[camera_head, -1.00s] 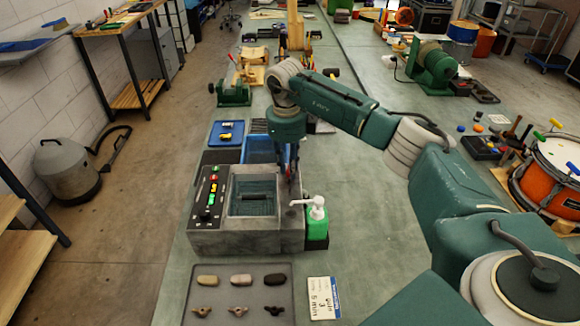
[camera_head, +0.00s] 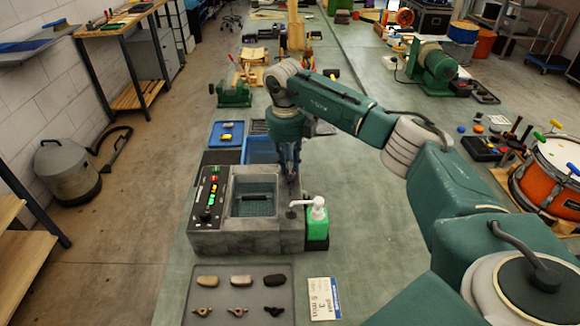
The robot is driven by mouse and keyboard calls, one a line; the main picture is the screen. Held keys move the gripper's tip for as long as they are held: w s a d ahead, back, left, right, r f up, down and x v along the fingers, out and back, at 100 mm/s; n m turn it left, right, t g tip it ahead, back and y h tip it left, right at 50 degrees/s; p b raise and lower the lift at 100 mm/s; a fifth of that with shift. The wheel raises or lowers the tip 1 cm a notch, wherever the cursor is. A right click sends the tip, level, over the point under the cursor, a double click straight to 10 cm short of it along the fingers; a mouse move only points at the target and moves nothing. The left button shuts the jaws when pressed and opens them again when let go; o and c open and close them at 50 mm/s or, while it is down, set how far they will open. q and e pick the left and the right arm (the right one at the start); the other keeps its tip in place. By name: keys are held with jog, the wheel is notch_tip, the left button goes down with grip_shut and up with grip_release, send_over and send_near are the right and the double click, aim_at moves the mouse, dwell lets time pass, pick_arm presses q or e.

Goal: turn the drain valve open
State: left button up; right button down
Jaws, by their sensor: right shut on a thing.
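A grey stone-like tank unit (camera_head: 265,240) stands on the bench, with a square basin (camera_head: 254,196) sunk in its top. A panel with coloured buttons (camera_head: 212,194) is on its left. My right gripper (camera_head: 291,172) points down at the basin's right side, near the unit's back right corner. It is shut on a small part there, which I take to be the drain valve; the fingers hide most of it, so its angle cannot be told. My left gripper is not in view.
A green pump bottle (camera_head: 317,222) stands against the unit's right side, close to the gripper. A grey tray (camera_head: 240,318) with stones and wing-shaped pieces lies in front. Blue trays (camera_head: 259,150) lie behind. The bench to the right of the bottle is clear.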

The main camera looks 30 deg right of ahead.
jog(key=c, duration=1.6)
grip_release()
jog(key=shift+w, duration=0.1)
jog(key=r, duration=1.2)
jog(key=shift+a+r, duration=0.1)
jog(key=shift+a, duration=0.25)
